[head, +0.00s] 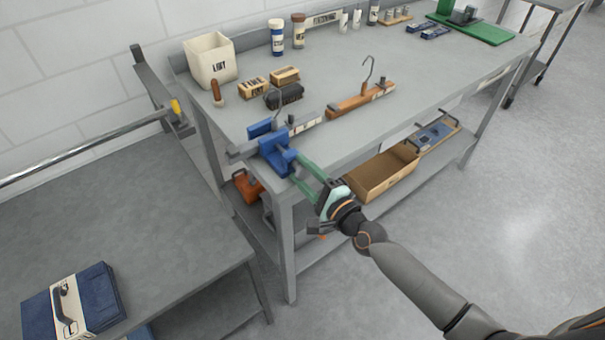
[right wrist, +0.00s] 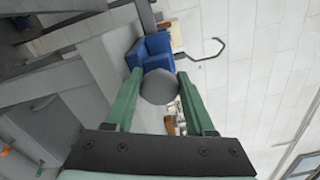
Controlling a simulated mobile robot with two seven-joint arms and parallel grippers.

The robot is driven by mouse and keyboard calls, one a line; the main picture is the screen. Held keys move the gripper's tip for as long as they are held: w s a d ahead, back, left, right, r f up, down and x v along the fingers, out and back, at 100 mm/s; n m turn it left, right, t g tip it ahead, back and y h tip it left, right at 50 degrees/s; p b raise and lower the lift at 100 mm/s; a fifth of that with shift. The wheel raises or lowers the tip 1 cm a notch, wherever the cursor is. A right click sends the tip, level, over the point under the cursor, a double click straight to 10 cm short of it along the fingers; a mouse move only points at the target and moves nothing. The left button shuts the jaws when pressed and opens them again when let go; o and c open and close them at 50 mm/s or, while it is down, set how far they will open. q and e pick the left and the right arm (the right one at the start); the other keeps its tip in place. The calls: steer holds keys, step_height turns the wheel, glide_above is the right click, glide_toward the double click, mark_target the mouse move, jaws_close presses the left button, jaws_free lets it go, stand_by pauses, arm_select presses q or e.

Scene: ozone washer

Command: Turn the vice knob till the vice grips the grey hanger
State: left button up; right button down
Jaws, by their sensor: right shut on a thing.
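The blue vice (head: 280,156) is fixed at the near left corner of the workbench. The grey hanger (head: 303,124) lies at the vice jaws, with its hook (head: 276,103) pointing up; whether the jaws touch it I cannot tell. In the right wrist view the blue vice (right wrist: 155,50) and a dark hook (right wrist: 212,48) show beyond the round grey vice knob (right wrist: 159,87). My right gripper (head: 302,170), with green fingers, is shut on the knob from the front; its fingers (right wrist: 160,82) lie on both sides of it. My left gripper is not in view.
A wooden hanger (head: 362,101) lies right of the vice. Brushes (head: 285,95), a LINT bin (head: 210,60) and bottles (head: 277,38) stand behind. A cardboard box (head: 383,175) sits on the lower shelf. A lower table (head: 160,235) is at left; open floor lies right.

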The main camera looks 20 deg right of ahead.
steer(key=m, duration=0.4)
steer(key=shift+m+b, duration=0.3)
steer(key=m, duration=0.3)
steer(key=shift+d+r+m, duration=0.1)
steer(key=shift+m, duration=0.3)
steer(key=m, duration=0.3)
steer(key=shift+m+p, duration=0.3)
steer(key=shift+p, duration=0.1)
steer(key=m+p, duration=0.1)
steer(key=m, duration=0.3)
steer(key=shift+w+d, duration=0.1)
steer(key=shift+d, duration=0.05)
steer(key=shift+m, duration=0.3)
steer(key=shift+c, duration=1.4)
jaws_free()
